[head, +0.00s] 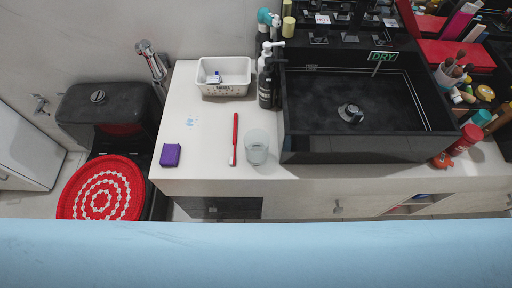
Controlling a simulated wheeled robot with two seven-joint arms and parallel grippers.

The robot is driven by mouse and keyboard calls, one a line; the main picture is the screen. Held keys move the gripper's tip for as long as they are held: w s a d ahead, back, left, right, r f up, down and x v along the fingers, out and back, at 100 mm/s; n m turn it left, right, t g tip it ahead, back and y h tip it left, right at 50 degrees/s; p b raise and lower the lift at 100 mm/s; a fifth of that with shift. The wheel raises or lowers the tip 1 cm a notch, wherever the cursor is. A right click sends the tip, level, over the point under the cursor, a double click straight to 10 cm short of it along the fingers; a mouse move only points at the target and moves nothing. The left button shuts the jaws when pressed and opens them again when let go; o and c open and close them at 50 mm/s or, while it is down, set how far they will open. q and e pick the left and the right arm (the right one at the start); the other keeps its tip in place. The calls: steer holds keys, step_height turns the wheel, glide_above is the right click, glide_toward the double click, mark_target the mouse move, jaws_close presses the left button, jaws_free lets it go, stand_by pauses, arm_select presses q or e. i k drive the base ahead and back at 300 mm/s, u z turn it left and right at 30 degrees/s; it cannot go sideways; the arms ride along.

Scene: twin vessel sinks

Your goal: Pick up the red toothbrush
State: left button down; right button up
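The red toothbrush (235,135) lies on the white countertop (196,110), left of the black vessel sink. Its long side runs roughly front to back. Its front end is pale and its red part points toward the back. A clear cup (257,148) stands just to its right, close to it but apart. A purple block-shaped item (171,155) lies to its left near the counter's front edge. Neither gripper shows in the head view.
A black sink (350,150) fills the counter's right-middle. A white basket (222,77) and dark pump bottle (265,88) stand behind the toothbrush. A black toilet with a red patterned cover (101,188) is at left. A blue surface (250,255) spans the bottom. Counter around the toothbrush's left is clear.

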mark_target(232, 159)
steer(key=k, duration=0.5)
steer(key=z, duration=1.8)
steer(key=k, duration=0.9)
steer(key=u, duration=0.75)
steer(key=i, duration=0.5)
